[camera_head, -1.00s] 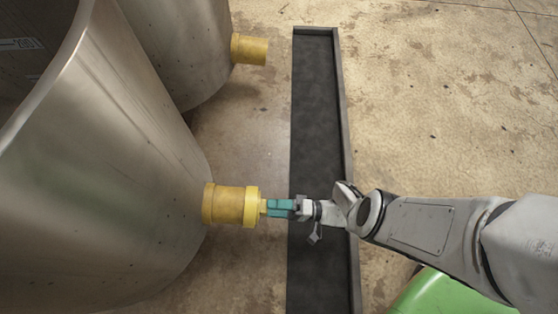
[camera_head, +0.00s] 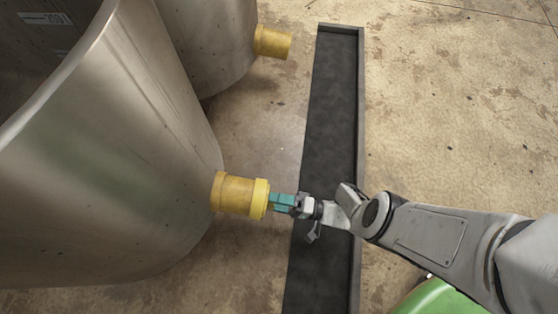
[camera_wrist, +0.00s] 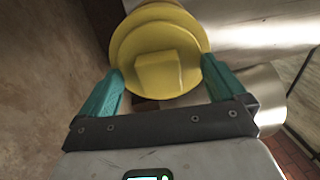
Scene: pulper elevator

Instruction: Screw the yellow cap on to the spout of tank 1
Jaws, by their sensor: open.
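The near steel tank (camera_head: 110,170) has a yellow-brown spout (camera_head: 234,194) pointing right. The bright yellow cap (camera_head: 261,199) sits against the spout's open end, in line with it. I cannot tell how far it is threaded on. In the wrist view the round cap (camera_wrist: 125,50) faces me, with a square knob (camera_wrist: 158,74) on its face. My gripper (camera_head: 275,202) is right at the cap. In the wrist view its teal fingers (camera_wrist: 162,75) are open, one on each side of the knob, with gaps between. No tank number is readable.
A second steel tank (camera_head: 205,45) stands behind, its spout (camera_head: 272,41) uncapped-looking from here. A long black tray (camera_head: 328,120) with a raised rim lies on the floor under my gripper. A green rounded object (camera_head: 440,299) is at the bottom right. Floor to the right is clear.

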